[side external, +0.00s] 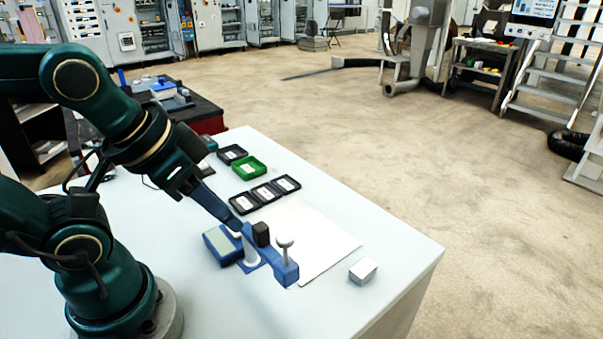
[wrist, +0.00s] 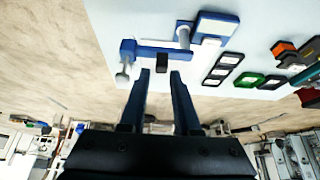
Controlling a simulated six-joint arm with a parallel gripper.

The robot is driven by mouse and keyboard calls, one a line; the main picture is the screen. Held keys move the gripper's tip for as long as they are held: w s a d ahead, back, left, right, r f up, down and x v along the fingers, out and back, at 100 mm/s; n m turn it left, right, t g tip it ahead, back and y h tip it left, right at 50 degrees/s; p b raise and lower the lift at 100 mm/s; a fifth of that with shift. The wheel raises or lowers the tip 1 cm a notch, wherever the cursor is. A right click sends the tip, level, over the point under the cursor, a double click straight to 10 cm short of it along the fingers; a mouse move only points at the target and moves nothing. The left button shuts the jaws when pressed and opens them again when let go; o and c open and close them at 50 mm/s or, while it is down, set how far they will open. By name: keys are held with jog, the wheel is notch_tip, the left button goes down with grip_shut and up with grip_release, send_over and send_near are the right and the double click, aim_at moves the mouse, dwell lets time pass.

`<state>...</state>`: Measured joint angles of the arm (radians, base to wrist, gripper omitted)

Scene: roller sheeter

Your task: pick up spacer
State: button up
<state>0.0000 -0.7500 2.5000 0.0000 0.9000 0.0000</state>
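A small dark block (side external: 261,234), which may be the spacer, stands at the blue measuring fixture (side external: 287,272). In the wrist view the dark block (wrist: 165,62) shows between the tips of my gripper (wrist: 160,73), with gaps to both fingers. My gripper (side external: 240,229) is open and reaches down to the fixture from the left; in the side view its tips are partly hidden. The fixture carries a grey round-topped post (side external: 285,243), a pale cylinder (side external: 250,255) and a box with a grey display (side external: 222,243).
A white block (side external: 362,271) lies near the table's right edge, beside a white sheet (side external: 318,243). Black trays (side external: 265,194) and a green tray (side external: 249,167) sit behind the fixture. The front of the white table (side external: 250,310) is clear.

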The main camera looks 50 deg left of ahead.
jog(key=o, duration=0.5)
notch_tip(320, 180, up, 4)
jog(key=w+f+n, duration=0.1)
jog(key=w, duration=0.1)
jog(key=g, duration=0.4)
send_over(363, 267)
jog(key=a, duration=0.1)
notch_tip(363, 267, down, 7)
jog(key=shift+g, duration=0.8)
jog(key=f, duration=0.7)
jog(key=d+f, duration=0.1)
jog(key=f, duration=0.2)
jog(key=shift+f, duration=0.6)
